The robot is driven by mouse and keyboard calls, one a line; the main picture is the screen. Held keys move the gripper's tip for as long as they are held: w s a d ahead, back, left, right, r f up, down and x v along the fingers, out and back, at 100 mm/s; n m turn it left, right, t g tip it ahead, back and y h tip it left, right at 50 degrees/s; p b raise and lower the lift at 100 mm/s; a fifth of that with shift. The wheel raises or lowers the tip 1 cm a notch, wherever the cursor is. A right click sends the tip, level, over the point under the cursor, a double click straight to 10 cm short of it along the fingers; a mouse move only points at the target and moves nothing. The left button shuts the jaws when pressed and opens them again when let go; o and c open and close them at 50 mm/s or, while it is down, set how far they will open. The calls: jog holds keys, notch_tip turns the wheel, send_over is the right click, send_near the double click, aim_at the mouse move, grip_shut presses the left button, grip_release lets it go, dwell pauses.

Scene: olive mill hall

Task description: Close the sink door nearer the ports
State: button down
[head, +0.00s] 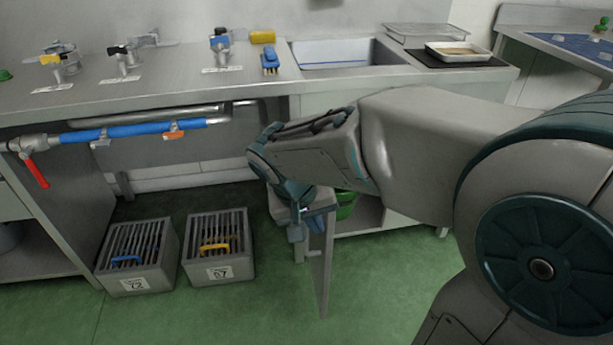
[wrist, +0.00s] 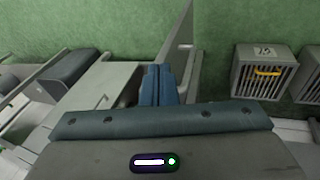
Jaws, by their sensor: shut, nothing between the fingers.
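A sink cabinet door (head: 323,268) stands open below the sink (head: 345,53). In the head view it is a thin grey panel seen nearly edge-on, pointing out from the cabinet; my arm hides its upper part. The door (wrist: 184,42) also shows in the wrist view, just beyond and right of the fingertips. My gripper (head: 308,222) points down at the door, its fingers shut and empty; the blue fingers (wrist: 158,80) show in the wrist view. I cannot tell whether they touch the door. Labelled valves (head: 125,60), possibly the ports, stand on the counter left of the sink.
Two grey slatted crates, one with a blue handle (head: 136,262) and one with a yellow handle (head: 217,250), stand on the green floor left of the door. A blue pipe (head: 135,130) with a red lever runs under the counter. A green container (head: 346,203) sits inside the cabinet.

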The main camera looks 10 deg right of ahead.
jog(key=w+a+r+t+h+p, duration=0.2)
jog(key=w+a+r, duration=0.3)
jog(key=a, duration=0.1)
jog(key=w+d+f+b, duration=0.4)
jog(key=d+f, duration=0.4)
jog(key=shift+w+m+t, duration=0.2)
jog(key=shift+m+t, duration=0.2)
